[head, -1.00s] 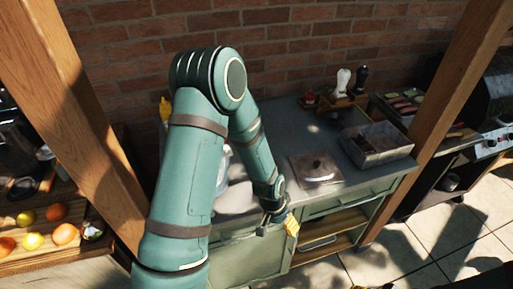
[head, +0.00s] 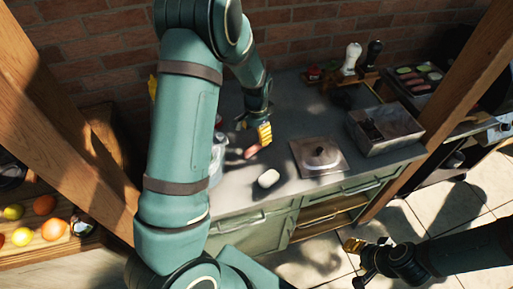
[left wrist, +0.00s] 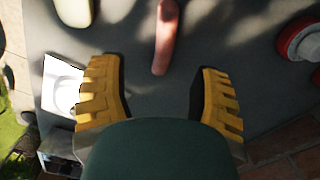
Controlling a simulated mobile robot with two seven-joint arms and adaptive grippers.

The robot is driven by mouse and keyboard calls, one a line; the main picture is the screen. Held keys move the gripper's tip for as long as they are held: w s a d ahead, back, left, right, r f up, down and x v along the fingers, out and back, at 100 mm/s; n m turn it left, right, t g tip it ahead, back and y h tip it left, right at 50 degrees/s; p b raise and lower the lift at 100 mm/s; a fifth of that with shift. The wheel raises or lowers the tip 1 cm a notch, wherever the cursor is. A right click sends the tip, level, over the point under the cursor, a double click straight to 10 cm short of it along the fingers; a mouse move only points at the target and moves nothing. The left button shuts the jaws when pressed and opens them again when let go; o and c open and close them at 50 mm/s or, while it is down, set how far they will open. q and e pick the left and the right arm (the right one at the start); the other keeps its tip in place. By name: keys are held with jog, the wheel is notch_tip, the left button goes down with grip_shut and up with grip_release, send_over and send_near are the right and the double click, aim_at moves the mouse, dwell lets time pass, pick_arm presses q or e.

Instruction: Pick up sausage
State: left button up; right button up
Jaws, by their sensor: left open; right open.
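A reddish-brown sausage (head: 252,152) lies on the grey counter, partly hidden by my left gripper in the head view. My left gripper (head: 262,132) is open and empty, low over the counter beside the sausage's end. In the left wrist view the sausage (left wrist: 165,38) points down toward the gap between the yellow fingers (left wrist: 162,85), with its near end just at the gap. I see no contact. My right gripper (head: 360,258) is open and empty, out in front of the counter at the lower right.
A pale rounded item (head: 268,179) lies on the counter near the sausage. A square metal lid with a knob (head: 318,158) and a metal box (head: 385,128) stand to the right. A glass jar (head: 216,158) is at the left. A wooden post (head: 440,110) stands beyond the box.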

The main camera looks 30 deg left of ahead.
aim_at(255, 147)
pick_arm(q)
notch_tip(255, 147, down, 3)
jog(key=shift+f, duration=0.2)
jog(key=shift+a+f, duration=0.15)
jog(key=shift+f, duration=1.2)
jog(key=shift+a+f, duration=0.1)
jog(key=shift+f, duration=1.25)
grip_shut()
